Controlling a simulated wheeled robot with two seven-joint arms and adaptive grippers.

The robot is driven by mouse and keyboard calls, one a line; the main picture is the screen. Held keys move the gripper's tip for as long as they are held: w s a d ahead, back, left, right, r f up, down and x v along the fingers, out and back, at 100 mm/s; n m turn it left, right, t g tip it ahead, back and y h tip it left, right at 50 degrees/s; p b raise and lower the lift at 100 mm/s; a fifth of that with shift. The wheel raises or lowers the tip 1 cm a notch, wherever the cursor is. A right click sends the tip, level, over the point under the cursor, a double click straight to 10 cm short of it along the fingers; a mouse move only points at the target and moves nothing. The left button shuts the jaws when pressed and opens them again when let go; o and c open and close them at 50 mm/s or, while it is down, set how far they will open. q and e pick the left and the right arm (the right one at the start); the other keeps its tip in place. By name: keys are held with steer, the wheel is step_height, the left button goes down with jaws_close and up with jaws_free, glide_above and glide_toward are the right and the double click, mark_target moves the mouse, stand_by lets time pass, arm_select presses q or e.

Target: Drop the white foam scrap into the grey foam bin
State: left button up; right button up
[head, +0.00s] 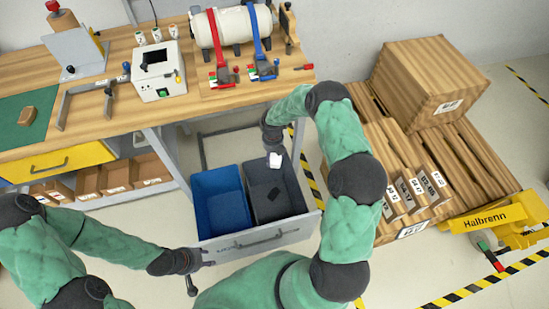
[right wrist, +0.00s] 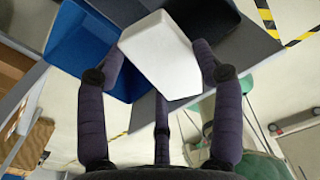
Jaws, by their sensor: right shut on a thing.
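The white foam scrap (head: 275,160) is held in my right gripper (head: 273,150), above the back part of the grey foam bin (head: 293,183). A dark piece lies inside the grey bin. My left gripper (head: 196,262) is low by the left end of the drawer front; its finger opening is not clear.
A blue bin (head: 221,201) stands left of the grey bin in the pulled-out drawer (head: 258,242); it also shows in the right wrist view (right wrist: 85,45). The workbench (head: 120,105) is behind.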

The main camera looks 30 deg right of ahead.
mark_target(274, 155)
steer(key=shift+d+f+n, duration=0.35)
steer(key=shift+f+n, duration=0.45)
steer(key=shift+f, duration=0.1)
step_height(274, 155, down, 6)
steer(key=b, duration=0.4)
steer(key=shift+r, duration=0.1)
steer(key=o, duration=0.9)
steer(key=shift+c, duration=0.2)
steer(key=shift+r, duration=0.1)
step_height(274, 155, up, 12)
steer(key=shift+f, duration=0.1)
